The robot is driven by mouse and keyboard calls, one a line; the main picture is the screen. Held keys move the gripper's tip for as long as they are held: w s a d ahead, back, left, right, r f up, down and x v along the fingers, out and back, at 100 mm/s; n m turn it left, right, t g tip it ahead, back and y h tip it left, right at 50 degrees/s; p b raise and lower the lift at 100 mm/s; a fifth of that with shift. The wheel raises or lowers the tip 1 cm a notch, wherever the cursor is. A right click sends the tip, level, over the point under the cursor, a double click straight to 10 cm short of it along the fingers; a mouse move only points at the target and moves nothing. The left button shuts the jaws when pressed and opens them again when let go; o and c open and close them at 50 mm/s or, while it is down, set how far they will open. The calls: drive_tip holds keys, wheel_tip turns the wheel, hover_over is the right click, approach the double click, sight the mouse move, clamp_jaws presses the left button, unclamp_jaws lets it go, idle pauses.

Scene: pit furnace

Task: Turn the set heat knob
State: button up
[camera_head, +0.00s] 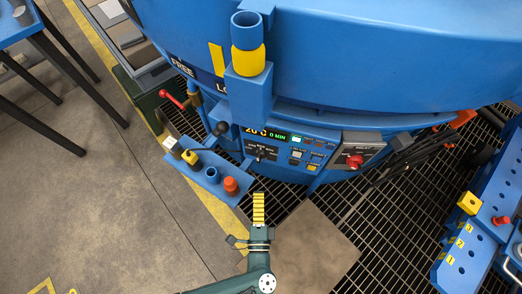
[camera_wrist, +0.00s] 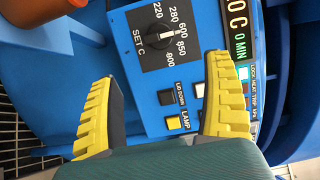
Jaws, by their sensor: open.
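The set heat knob (camera_wrist: 165,35) is a black round dial with a white pointer on the blue control panel (camera_wrist: 140,75), near the top middle of the wrist view. "SET C" and numbers such as 220, 280, 600 and 850 are printed around it. In the head view the knob (camera_head: 261,153) is small, under the green display. My gripper (camera_wrist: 162,70) has its yellow ridged fingers spread and nothing between them. In the wrist view the knob shows beyond the gap between the fingertips, apart from them. In the head view my gripper (camera_head: 258,196) is below the panel.
Buttons, including a yellow lamp button (camera_wrist: 173,123), sit below the knob. The lit display (camera_wrist: 237,15) is to its right. A red knob (camera_head: 354,161) is on the panel's right. A blue shelf (camera_head: 187,171) with an orange-red piece (camera_head: 231,186) stands left of my gripper.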

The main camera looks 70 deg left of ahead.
sight(258, 161)
drive_tip(key=b+x, duration=0.3)
drive_tip(key=x, duration=1.1)
drive_tip(key=shift+a+b, duration=0.2)
drive_tip(key=shift+b, duration=0.2)
drive_tip(key=c, duration=1.2)
